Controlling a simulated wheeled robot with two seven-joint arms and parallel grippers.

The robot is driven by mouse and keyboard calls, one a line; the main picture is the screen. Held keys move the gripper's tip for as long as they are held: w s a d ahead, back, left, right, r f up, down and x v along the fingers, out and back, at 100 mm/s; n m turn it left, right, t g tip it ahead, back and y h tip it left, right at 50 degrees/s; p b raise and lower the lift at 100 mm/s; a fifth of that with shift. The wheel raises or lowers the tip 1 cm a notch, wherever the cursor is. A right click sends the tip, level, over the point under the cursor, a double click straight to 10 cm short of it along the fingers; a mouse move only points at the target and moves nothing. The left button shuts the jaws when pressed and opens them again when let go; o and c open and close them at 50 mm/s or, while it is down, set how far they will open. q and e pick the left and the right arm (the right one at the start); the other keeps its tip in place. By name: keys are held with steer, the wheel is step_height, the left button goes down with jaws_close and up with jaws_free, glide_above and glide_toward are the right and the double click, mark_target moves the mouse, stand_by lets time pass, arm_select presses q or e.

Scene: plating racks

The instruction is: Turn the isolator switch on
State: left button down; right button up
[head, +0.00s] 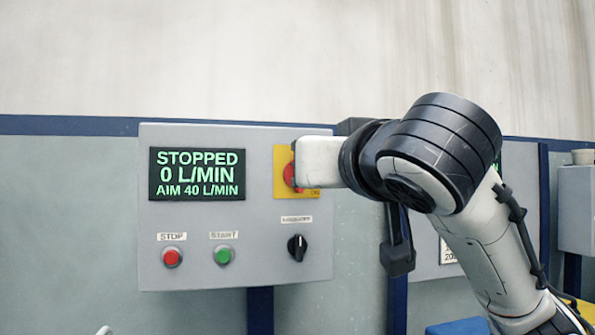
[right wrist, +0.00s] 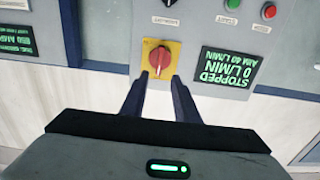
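The isolator switch is a red rotary knob on a yellow plate, on the grey control box. In the head view the knob (head: 290,175) is partly hidden behind my right gripper's white body. The right wrist view shows the whole red knob (right wrist: 160,57), its raised grip running nearly up and down the picture. My right gripper (right wrist: 160,82) is open and faces the switch. Its two dark fingertips lie either side of the knob's near edge, with nothing between them; I cannot tell whether they touch it.
The grey box (head: 190,270) also carries a display (head: 197,174) reading STOPPED, 0 L/MIN, AIM 40 L/MIN. Below are a red STOP button (head: 172,257), a green START button (head: 223,255) and a black selector knob (head: 297,247). Another panel stands behind my arm at right.

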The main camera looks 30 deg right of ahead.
steer(key=p+x, duration=0.2)
steer(key=x, duration=0.8)
steer(key=shift+p, duration=0.3)
steer(key=shift+r, duration=0.1)
jaws_close()
